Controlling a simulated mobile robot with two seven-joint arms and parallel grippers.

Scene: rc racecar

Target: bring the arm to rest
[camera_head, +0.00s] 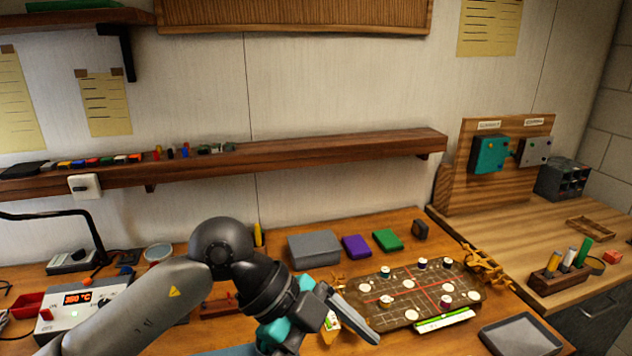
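My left arm comes in from the lower left, and its gripper (345,325) points down to the right over the front of the workbench. One long grey finger shows clearly, close to the left edge of a brown board. The other finger is not clear, so I cannot tell whether the gripper is open or shut. A small white, green and yellow item (331,326) shows beside the finger; I cannot tell whether it is touched. My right gripper is out of view.
The brown board (403,283) with red lines holds several small round pieces. Behind it are a grey box (314,247), a purple block (356,246) and a green block (388,240). A grey tray (520,335) lies at front right. A soldering station (84,308) stands left. A wall shelf (300,152) runs above.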

